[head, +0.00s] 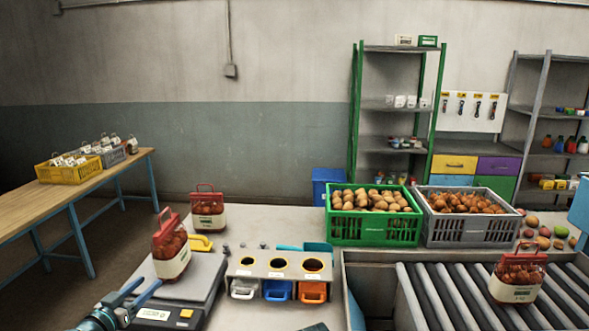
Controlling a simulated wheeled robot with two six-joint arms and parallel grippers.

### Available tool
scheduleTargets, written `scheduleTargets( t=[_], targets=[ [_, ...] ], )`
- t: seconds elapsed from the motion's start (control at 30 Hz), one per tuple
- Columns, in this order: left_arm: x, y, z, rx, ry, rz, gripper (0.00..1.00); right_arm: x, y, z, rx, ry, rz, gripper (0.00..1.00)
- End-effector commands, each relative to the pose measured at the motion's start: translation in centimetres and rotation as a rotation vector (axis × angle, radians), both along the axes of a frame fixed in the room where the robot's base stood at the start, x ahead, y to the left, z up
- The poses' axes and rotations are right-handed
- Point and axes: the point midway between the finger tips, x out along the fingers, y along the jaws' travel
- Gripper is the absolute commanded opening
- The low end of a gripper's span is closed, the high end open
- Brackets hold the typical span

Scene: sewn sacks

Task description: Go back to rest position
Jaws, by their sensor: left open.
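My left gripper (138,293) is at the lower left, its blue fingers apart and empty, over the near left side of the scale (190,290). A sack with a red top and white label (172,256) stands on the scale, just beyond the fingers. A second similar sack (208,212) stands behind the scale on the worktable. A third sack (516,277) is on the roller conveyor (440,300) at the right. My right gripper does not show.
A holder with three round openings (280,263) has white, blue and orange bins below. A green crate of potatoes (375,232) and a grey crate of onions (466,232) stand behind the conveyor. A wooden table (60,205) is at the far left.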

Motion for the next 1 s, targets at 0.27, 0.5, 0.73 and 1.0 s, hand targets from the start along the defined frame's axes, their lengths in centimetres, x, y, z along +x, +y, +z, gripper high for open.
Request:
scheduleTargets(
  t=[0.27, 0.5, 0.73, 1.0],
  targets=[
    [0.8, -8.6, -3.5, -0.020, 0.180, -0.187, 0.55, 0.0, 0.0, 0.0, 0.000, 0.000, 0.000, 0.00],
    [-1.7, -21.3, -10.1, 0.004, 0.558, -0.420, 0.55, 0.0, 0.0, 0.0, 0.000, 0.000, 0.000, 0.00],
    [-8.6, -29.9, -16.7, 0.154, 1.034, -0.465, 0.55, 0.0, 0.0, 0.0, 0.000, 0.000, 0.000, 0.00],
    [-15.2, -32.3, -19.7, 0.411, 1.375, -0.227, 0.55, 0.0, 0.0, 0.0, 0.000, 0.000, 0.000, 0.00]
  ],
)
